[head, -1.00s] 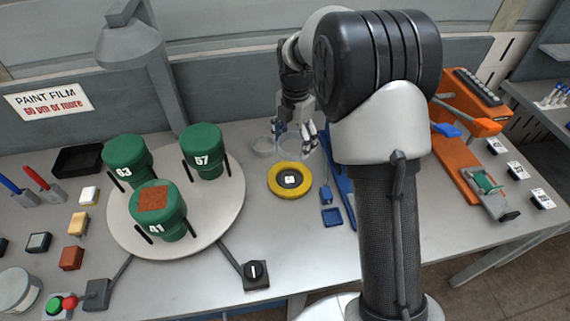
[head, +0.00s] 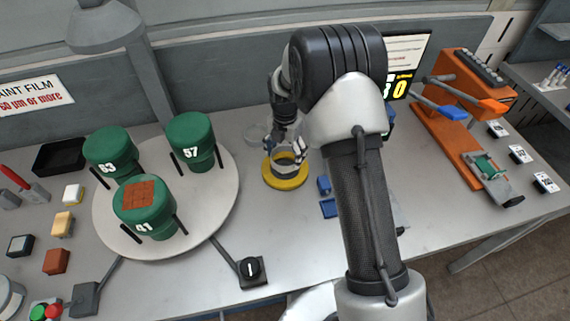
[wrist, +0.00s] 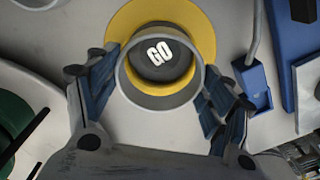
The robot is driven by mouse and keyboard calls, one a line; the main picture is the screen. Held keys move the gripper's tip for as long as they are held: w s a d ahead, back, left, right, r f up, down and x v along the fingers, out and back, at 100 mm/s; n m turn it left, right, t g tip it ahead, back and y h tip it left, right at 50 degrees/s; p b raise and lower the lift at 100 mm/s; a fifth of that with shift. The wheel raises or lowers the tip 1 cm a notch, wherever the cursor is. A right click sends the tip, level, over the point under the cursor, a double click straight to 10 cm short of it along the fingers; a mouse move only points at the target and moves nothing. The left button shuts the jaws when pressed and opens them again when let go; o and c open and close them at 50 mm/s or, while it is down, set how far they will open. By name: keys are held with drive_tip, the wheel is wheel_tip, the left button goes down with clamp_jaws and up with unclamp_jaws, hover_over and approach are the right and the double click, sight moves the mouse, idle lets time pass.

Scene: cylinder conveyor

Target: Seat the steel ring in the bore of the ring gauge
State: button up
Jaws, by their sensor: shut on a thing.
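My gripper (wrist: 162,74) has its blue fingers shut on the steel ring (wrist: 160,102), one finger on each side. The steel ring is a short, open grey cylinder; it also shows in the head view (head: 286,172). It is over the yellow ring gauge (wrist: 207,38), which lies on the bench (head: 285,184). The ring covers the near part of the gauge in the wrist view and looks offset toward me. I cannot tell whether its lower edge touches the gauge.
A round turntable (head: 210,215) with several green canisters stands left of the gauge. Another grey ring-like piece (head: 257,133) sits behind the gauge. A small blue holder (head: 324,186) and a blue tray (head: 328,208) lie to the right. An orange device (head: 450,140) stands farther right.

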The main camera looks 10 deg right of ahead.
wheel_tip(320, 180, down, 4)
drive_tip(key=shift+f+b, duration=0.2)
drive_tip(key=shift+b, duration=0.35)
drive_tip(key=shift+r, duration=0.1)
drive_tip(key=o, duration=0.8)
drive_tip(key=shift+f, duration=0.25)
drive_tip(key=o, duration=0.5)
drive_tip(key=shift+c, duration=0.2)
drive_tip(key=shift+r, duration=0.15)
